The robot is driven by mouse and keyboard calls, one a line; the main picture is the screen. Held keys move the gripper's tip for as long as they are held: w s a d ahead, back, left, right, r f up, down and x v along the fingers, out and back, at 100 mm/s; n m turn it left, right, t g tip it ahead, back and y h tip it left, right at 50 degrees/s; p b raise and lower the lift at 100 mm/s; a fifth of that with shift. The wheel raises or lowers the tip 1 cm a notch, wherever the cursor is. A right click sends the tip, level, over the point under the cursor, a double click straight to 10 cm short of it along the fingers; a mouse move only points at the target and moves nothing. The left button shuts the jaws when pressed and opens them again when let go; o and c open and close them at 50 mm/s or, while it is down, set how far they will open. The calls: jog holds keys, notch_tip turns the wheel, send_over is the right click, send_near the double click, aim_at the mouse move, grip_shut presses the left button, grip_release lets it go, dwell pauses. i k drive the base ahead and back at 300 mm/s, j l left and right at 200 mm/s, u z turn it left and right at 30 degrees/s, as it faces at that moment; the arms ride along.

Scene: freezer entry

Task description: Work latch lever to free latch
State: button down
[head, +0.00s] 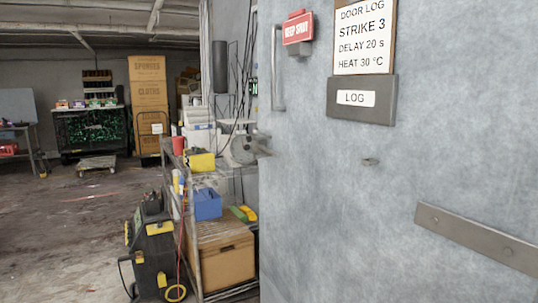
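A large grey door or panel (330,220) fills the right half of the head view. A vertical metal bar handle (277,70) is fixed near its left edge. I cannot tell for certain which of these is the latch lever. My gripper is not in view.
A red "KEEP SHUT" sign (298,29), a door log board (364,38) and a grey log box (347,99) are on the panel. A loaded shelf cart (197,262) and a black-yellow machine (155,255) stand left of it. The floor (70,220) further left is mostly open.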

aim_at(257, 146)
jog(key=i+j, duration=0.3)
jog(key=i+j+z, duration=0.1)
jog(key=i, duration=0.4)
jog(key=i+j+z, duration=0.1)
jog(key=i+j, duration=0.15)
jog(key=i, duration=0.25)
